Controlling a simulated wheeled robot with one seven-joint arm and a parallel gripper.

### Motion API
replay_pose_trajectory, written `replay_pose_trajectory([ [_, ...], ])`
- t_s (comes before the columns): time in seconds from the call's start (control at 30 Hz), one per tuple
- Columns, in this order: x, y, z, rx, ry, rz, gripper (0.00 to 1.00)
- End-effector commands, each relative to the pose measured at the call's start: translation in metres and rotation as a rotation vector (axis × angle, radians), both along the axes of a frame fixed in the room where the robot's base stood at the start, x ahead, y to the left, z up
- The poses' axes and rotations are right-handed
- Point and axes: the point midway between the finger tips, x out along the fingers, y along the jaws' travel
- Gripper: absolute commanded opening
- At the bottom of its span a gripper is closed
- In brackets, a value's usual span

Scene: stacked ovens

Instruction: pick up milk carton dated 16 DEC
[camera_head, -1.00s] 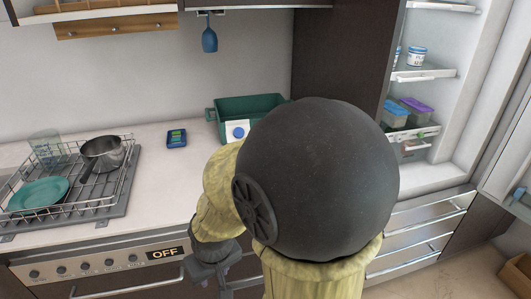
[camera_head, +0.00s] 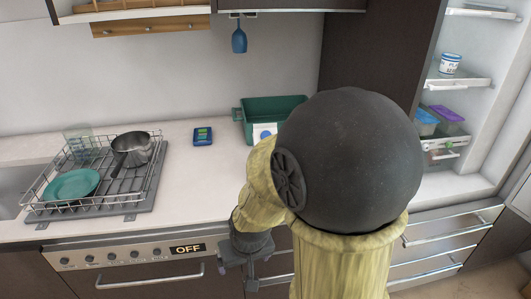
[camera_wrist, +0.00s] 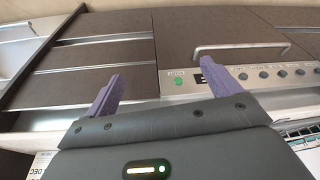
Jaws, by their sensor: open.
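A white carton with a blue round mark (camera_head: 262,132) shows at the front of the green bin on the counter in the head view, partly hidden by my arm. In the wrist view a white surface with the letters DEC (camera_wrist: 42,160) shows at the lower left edge; the day number is not readable. My gripper (camera_wrist: 170,90) is open and empty, its two purple fingers spread apart. In the head view my gripper (camera_head: 246,258) hangs in front of the cabinet fronts, below the counter edge and to the lower left of the carton.
The green bin (camera_head: 286,106) stands at the back of the counter. A blue device (camera_head: 203,136) lies between. The oven (camera_head: 130,270) is below. An open fridge (camera_head: 470,115) stands at right.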

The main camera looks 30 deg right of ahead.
Motion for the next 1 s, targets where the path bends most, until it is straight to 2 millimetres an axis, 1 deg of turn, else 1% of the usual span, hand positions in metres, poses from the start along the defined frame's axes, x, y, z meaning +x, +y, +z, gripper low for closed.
replay_pose_trajectory([
  [0.03, 0.007, -0.001, 0.014, 0.007, -0.009, -0.032, 0.89],
  [0.1, 0.018, -0.002, 0.021, 0.017, -0.034, -0.089, 0.89],
  [0.27, 0.042, -0.011, 0.032, 0.026, -0.105, -0.233, 0.89],
  [0.37, 0.056, -0.021, 0.036, 0.019, -0.157, -0.328, 0.89],
  [0.5, 0.071, -0.040, 0.039, -0.014, -0.251, -0.463, 0.89],
  [0.63, 0.081, -0.061, 0.038, -0.060, -0.351, -0.560, 0.89],
  [0.77, 0.086, -0.081, 0.040, -0.109, -0.453, -0.626, 0.89],
  [0.87, 0.088, -0.096, 0.044, -0.151, -0.537, -0.658, 0.89],
  [1.0, 0.089, -0.116, 0.058, -0.215, -0.676, -0.671, 0.89],
])
